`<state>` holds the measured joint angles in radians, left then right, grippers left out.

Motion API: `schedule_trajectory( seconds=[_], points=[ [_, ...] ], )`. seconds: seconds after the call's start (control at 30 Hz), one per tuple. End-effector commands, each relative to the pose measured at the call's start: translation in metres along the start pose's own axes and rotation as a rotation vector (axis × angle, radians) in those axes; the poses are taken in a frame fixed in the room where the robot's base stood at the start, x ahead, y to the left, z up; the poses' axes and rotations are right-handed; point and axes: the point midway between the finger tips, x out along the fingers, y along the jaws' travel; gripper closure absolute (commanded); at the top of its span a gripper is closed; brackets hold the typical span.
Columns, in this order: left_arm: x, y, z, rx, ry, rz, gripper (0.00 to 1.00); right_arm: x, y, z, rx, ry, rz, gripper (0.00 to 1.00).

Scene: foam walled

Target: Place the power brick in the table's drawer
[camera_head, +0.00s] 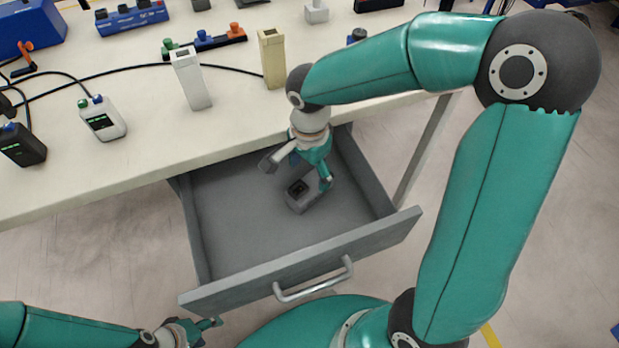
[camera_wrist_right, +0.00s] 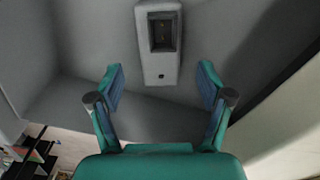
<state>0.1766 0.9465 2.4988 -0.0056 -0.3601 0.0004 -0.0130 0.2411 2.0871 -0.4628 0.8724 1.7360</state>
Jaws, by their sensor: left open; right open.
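The power brick (camera_head: 304,195), a grey block with a dark socket in its end, is inside the open table drawer (camera_head: 245,238), toward its right side. It also shows in the right wrist view (camera_wrist_right: 158,68), beyond the fingertips. My right gripper (camera_head: 297,172) reaches down into the drawer with its fingers spread and partly covers the brick. In the right wrist view my right gripper (camera_wrist_right: 160,78) is open, with nothing between its fingers. My left gripper (camera_head: 208,330) is open and empty, low in front of the drawer.
The drawer's front panel with its metal handle (camera_head: 313,282) sticks out toward me. On the table (camera_head: 135,150) stand a white block (camera_head: 190,80), a beige block (camera_head: 272,58), a white device (camera_head: 102,118) and a black device (camera_head: 22,145) with cables. The left of the drawer floor is clear.

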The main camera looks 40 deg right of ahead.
Motion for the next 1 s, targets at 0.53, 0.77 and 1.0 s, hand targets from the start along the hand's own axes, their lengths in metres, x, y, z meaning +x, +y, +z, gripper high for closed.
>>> schedule_trajectory(
  seconds=[0.53,0.77,1.0],
  points=[
    [-0.011,0.004,0.000,0.000,0.000,0.000,0.41,-0.057,0.000,-0.001,0.002,0.000,0.000,0.21],
    [-0.011,0.004,0.000,0.000,0.000,0.000,0.41,-0.057,0.000,-0.001,0.002,0.000,0.000,0.21],
    [-0.011,0.004,0.000,0.000,0.000,0.000,0.41,-0.057,0.000,-0.001,0.002,0.000,0.000,0.21]
  ],
)
